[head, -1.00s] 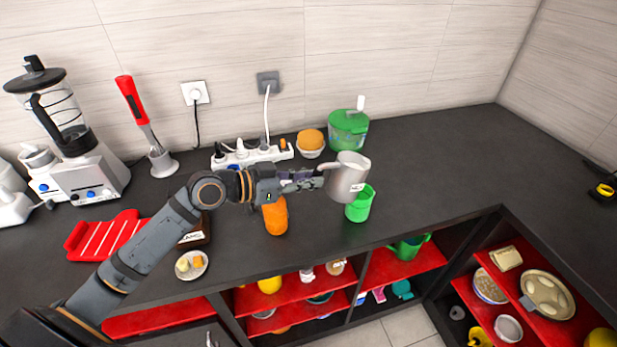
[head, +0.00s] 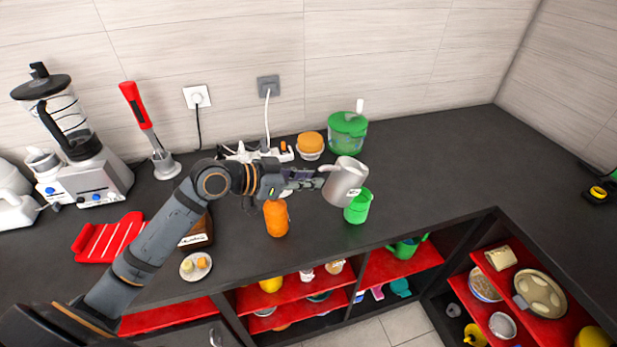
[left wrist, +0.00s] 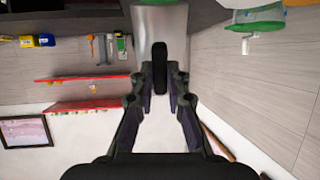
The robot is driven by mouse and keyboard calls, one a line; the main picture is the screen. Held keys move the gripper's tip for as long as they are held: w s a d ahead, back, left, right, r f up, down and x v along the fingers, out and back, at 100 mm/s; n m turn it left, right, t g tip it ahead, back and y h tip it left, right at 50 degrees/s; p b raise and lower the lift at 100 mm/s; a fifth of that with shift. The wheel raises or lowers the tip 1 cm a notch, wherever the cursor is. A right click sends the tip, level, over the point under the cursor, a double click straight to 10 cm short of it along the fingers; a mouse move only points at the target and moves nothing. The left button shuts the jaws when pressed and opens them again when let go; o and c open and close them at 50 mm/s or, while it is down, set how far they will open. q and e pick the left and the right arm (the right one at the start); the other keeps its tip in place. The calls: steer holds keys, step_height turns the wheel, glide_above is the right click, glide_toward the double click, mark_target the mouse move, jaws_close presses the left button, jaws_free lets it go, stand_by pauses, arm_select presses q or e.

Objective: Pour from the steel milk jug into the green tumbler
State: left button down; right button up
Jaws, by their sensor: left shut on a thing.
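The steel milk jug (head: 345,183) is held in the air by its handle in my left gripper (head: 318,181). The jug is tilted a little, with its mouth leaning to the right. The green tumbler (head: 358,207) stands upright on the dark counter, just below and to the right of the jug, which overlaps its upper edge in the head view. No liquid is visible. In the left wrist view, the fingers (left wrist: 160,88) are closed around the dark jug handle, with the steel body (left wrist: 173,30) beyond them. My right gripper is not in view.
An orange object (head: 276,218) stands on the counter (head: 440,150) below my left arm. A green-lidded chopper (head: 347,133) and an orange-topped bowl (head: 310,145) stand behind the jug. Open red shelves (head: 405,264) lie below the front edge.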

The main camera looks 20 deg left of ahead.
arm_select(q)
steer(key=shift+w+d+r+y+p, duration=0.1)
steer(key=shift+r+y+p, duration=0.2)
steer(key=shift+r+p, duration=0.35)
steer(key=shift+g, duration=0.3)
steer(key=shift+w+d+r+g+y+p, duration=0.15)
steer(key=shift+r+g+y+p, duration=0.3)
steer(key=shift+p, duration=0.55)
steer(key=shift+d+r+p, duration=0.1)
steer(key=shift+r+p, duration=0.1)
steer(key=shift+p, duration=0.15)
steer(key=shift+f, duration=0.1)
